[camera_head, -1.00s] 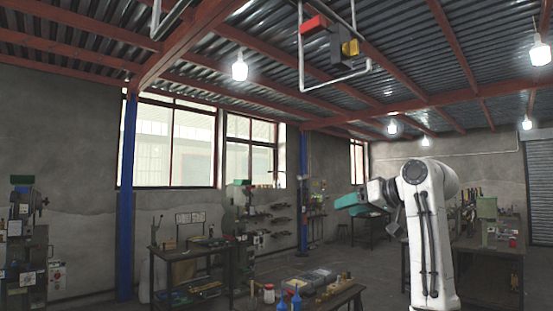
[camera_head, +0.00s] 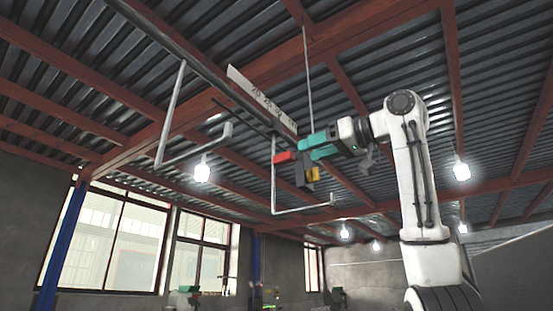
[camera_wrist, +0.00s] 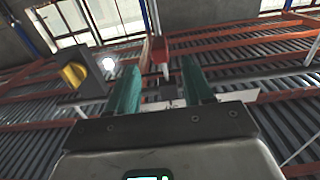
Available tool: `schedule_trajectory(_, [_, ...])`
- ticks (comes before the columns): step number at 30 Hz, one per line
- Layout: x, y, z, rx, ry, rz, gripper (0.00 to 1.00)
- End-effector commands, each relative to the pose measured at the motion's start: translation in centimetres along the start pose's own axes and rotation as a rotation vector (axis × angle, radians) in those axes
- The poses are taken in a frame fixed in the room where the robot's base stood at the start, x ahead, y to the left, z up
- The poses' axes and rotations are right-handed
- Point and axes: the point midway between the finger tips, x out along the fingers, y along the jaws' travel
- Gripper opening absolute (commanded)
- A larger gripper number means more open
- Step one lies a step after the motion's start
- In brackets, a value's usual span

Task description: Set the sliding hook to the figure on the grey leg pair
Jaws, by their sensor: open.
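The sliding hook hangs overhead, with a red block (camera_head: 285,157), a dark box (camera_head: 302,176) and a yellow knob (camera_head: 313,174). A bent grey rod (camera_head: 273,190) hangs below it. A pale scale plate (camera_head: 262,98) with dark figures, too small to read, runs along the rail. My gripper (camera_head: 301,149) has teal fingers and is raised at the red block. In the wrist view, my gripper (camera_wrist: 160,66) is open, with the red block (camera_wrist: 159,52) in line with the gap at its tips. The yellow knob (camera_wrist: 74,75) is to its left. I cannot make out a grey leg pair.
A second bent grey rod (camera_head: 168,120) hangs further left. Red roof beams (camera_head: 350,95) cross overhead under the corrugated roof. A lit lamp (camera_head: 202,172) hangs below the rail, and another (camera_head: 461,171) is right of my arm. A blue post (camera_head: 62,245) stands at left.

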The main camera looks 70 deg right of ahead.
Motion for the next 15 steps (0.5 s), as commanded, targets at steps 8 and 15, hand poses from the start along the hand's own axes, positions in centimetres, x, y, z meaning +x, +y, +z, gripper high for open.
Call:
schedule_trajectory(8, [5.1, 0.0, -0.3, 0.001, -0.002, -0.001, 0.51])
schedule_trajectory(15, [8.4, 0.0, -0.1, 0.001, -0.002, 0.000, 0.51])
